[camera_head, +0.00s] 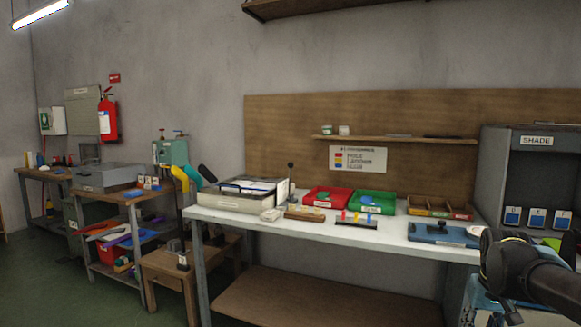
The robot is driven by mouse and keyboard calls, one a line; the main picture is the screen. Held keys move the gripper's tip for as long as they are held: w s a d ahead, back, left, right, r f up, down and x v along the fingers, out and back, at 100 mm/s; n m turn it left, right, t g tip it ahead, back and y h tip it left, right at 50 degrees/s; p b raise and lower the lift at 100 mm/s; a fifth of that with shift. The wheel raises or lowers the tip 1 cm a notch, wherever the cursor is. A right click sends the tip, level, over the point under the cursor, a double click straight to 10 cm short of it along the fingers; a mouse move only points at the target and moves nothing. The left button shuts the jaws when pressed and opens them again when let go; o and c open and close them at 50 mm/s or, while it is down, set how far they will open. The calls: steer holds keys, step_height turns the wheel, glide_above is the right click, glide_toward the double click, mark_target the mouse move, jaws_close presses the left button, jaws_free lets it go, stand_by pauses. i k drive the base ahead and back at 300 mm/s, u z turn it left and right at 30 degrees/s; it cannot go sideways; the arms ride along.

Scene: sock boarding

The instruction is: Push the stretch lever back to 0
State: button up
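A dark upright lever with a round knob (290,170) stands toward the left part of the white workbench (395,236), beside a pale tray-like unit (237,195). I cannot read any scale or marking at it, so its setting is unclear. It may be the stretch lever, but no label shows this. My dark arm reaches in from the lower right edge, over the bench's right end, far from the lever. The fingers of my gripper cannot be made out, and nothing held is visible.
Red (326,198) and green (371,202) bins and a wooden divided tray (440,208) stand along the bench's back. A blue board (444,235) lies at its right. A grey SHADE cabinet (535,175) stands at right. Wooden stools (165,262) stand at left. Green floor is open at far left.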

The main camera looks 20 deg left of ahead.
mark_target(289, 165)
steer(key=k, duration=1.1)
steer(key=u, duration=0.65)
steer(key=i, duration=1.65)
steer(key=z, duration=0.5)
